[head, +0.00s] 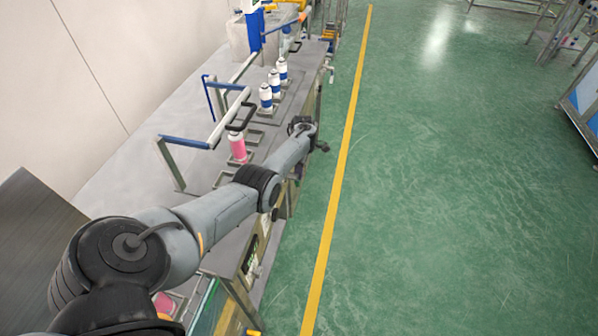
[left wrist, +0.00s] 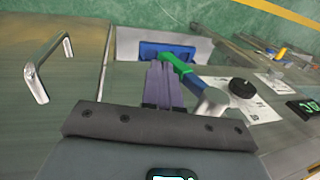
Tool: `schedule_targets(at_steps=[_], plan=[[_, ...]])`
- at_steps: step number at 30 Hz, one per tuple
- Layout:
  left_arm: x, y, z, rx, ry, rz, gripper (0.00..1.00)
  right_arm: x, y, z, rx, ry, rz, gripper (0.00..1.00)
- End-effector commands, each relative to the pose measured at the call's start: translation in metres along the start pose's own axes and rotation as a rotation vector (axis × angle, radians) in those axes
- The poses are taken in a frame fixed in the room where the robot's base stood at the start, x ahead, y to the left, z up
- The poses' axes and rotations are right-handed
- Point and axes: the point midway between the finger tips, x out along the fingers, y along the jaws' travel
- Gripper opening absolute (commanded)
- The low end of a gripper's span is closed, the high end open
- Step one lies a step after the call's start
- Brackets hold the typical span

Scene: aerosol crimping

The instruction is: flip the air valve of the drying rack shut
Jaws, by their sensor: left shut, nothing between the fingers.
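The air valve shows in the left wrist view, with a green lever (left wrist: 176,63) and a silver-grey body (left wrist: 212,102) to the lower right of it. My left gripper (left wrist: 163,72) has its purple fingers shut and empty. The fingertips overlap the end of the green lever in this view; I cannot tell whether they touch it. In the head view my left wrist (head: 302,128) is stretched out over the right edge of the bench, and the valve cannot be made out there. My right gripper is not in view.
The wrist view shows a black knob (left wrist: 242,88), a green display (left wrist: 304,108), a metal handle (left wrist: 46,70) and a blue part (left wrist: 167,51) near the lever. In the head view a pink can (head: 237,148) and several white-and-blue cans (head: 274,84) stand on the bench. The green floor is clear.

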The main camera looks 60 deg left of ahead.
Motion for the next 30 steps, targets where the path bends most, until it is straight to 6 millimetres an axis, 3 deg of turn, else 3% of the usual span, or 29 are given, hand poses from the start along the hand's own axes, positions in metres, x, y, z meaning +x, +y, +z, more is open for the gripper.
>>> schedule_targets(at_steps=[11, 20, 30], plan=[[0.009, -0.006, 0.000, 0.000, 0.001, -0.003, 0.00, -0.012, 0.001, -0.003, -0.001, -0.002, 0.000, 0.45], [0.013, -0.005, 0.000, 0.001, 0.001, -0.001, 0.00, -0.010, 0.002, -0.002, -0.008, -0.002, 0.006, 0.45], [0.012, 0.007, -0.009, -0.010, -0.001, 0.002, 0.00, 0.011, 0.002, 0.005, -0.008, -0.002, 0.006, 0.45]])
